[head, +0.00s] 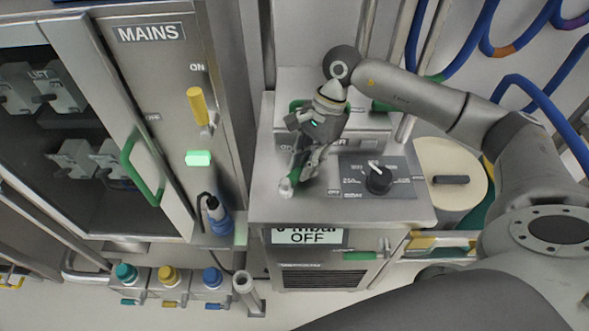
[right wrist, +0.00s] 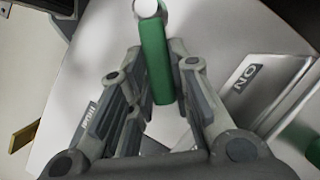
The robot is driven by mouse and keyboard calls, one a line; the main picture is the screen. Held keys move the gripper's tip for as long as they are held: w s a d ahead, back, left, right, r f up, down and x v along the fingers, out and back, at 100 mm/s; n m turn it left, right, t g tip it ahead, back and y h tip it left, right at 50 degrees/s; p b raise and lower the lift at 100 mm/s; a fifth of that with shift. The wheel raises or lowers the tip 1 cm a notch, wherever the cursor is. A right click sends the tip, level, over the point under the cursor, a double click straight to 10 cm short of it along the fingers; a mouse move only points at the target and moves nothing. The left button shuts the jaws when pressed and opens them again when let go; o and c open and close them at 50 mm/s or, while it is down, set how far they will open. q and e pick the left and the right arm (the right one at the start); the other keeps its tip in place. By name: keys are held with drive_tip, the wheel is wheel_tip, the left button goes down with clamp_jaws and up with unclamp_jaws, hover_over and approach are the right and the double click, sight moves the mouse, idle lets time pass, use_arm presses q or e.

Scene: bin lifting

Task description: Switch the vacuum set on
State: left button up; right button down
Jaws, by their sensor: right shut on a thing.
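The vacuum set (head: 262,200) is a grey metal cabinet in the middle of the head view. Its display (head: 308,236) reads OFF, with a partly hidden mbar figure above it. My right gripper (head: 302,168) is over the left part of its top and is shut on a green lever (head: 288,188) with a pale round end. In the right wrist view the green lever (right wrist: 155,65) stands between the fingers, and an ON label (right wrist: 245,78) lies to its right. A black rotary knob (head: 378,180) sits on a dark plate to the right. My left gripper is not in view.
The MAINS cabinet (head: 150,34) stands at the left, its yellow handle (head: 198,105) near ON and its green lamp (head: 198,158) lit. Blue hoses (head: 540,95) hang at the right. A round cream lid (head: 450,160) is beside the set. Several coloured connectors are low on the left.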

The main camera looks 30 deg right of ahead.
drive_tip(key=shift+w, duration=0.15)
idle(0.3)
drive_tip(key=c, duration=1.3)
unclamp_jaws()
drive_tip(key=v, duration=1.2)
drive_tip(key=shift+a+r, duration=0.1)
